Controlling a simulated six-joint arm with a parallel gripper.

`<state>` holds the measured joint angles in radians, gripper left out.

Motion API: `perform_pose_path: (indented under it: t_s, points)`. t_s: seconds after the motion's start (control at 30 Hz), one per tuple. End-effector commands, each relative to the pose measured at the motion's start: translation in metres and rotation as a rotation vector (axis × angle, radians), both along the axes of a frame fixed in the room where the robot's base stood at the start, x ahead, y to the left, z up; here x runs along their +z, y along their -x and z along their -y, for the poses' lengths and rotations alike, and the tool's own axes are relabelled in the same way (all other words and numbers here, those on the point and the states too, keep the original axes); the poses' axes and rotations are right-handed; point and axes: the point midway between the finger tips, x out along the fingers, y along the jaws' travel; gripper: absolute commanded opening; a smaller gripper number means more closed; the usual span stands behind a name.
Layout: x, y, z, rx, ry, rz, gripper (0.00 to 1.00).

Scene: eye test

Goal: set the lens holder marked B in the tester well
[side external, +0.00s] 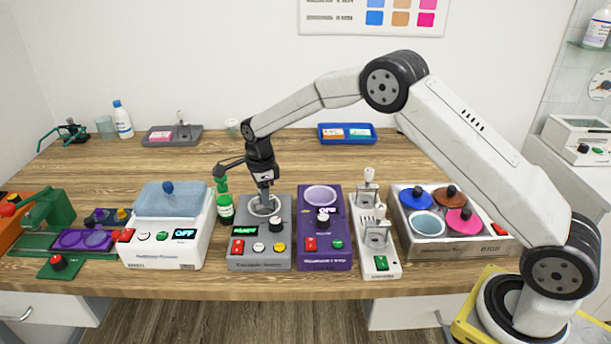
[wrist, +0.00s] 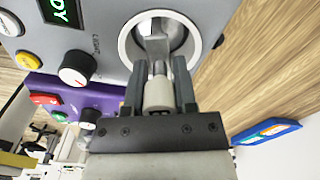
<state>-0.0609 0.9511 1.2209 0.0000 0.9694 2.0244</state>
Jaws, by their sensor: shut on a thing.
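My gripper (side external: 265,194) is low over the round well (side external: 256,211) of a grey device (side external: 246,262) whose green display seems to read READY. In the wrist view my gripper (wrist: 158,78) is shut on the pale knob of a lens holder (wrist: 158,94). The holder's grey flat part reaches over or into the well, inside its light ring (wrist: 126,48). I cannot tell whether it touches the bottom. No letter on the held holder can be read. Other lens holders (side external: 369,174) with pale knobs stand in a white rack (side external: 381,254) to the right.
A purple device (side external: 325,248) with a round well stands right beside the grey one. A box of coloured lidded pots (side external: 484,247) is right. The wooden table behind is mostly clear.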

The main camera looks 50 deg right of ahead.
Motion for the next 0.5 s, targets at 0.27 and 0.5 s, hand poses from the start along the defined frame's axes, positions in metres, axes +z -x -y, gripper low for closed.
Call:
perform_pose_path:
  t_s: [0.27,0.5]
  points:
    - [-0.0024,-0.0001,0.0000,0.000,0.000,0.000,0.00]
    - [-0.0027,-0.0001,0.0000,0.000,0.000,0.000,0.76]
